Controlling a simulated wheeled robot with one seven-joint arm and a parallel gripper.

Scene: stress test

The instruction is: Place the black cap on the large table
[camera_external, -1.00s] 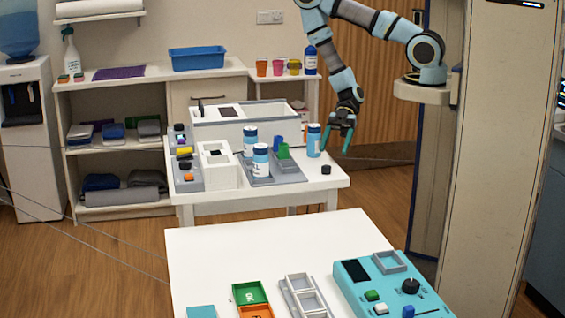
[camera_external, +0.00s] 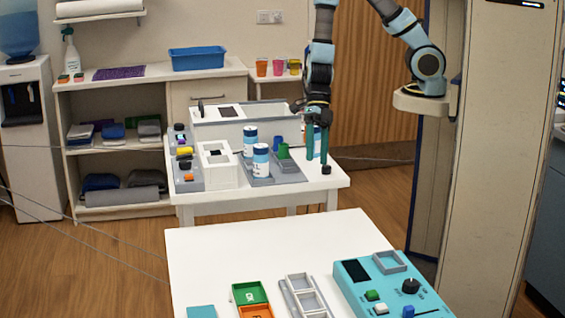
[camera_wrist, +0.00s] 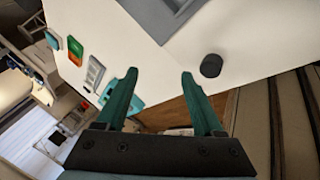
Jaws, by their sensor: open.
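The black cap (camera_external: 326,169) rests on the rear white table (camera_external: 285,190), near its front right corner. It also shows in the wrist view (camera_wrist: 211,66), just beyond and right of the right fingertip. My gripper (camera_external: 317,157) is above that corner with its teal fingers pointing down. In the wrist view, the fingers of my gripper (camera_wrist: 159,76) are apart with nothing between them. The cap is outside the fingers. A front white table (camera_external: 215,255) stands nearer the external camera. Which table is the large one I cannot tell for sure.
Blue-and-white bottles (camera_external: 261,160) stand at the grey tray (camera_external: 275,179); another is partly hidden behind my gripper. The front table carries a green tray (camera_external: 249,293), a grey rack (camera_external: 303,294) and a teal control box (camera_external: 383,287). Its rear left part is bare.

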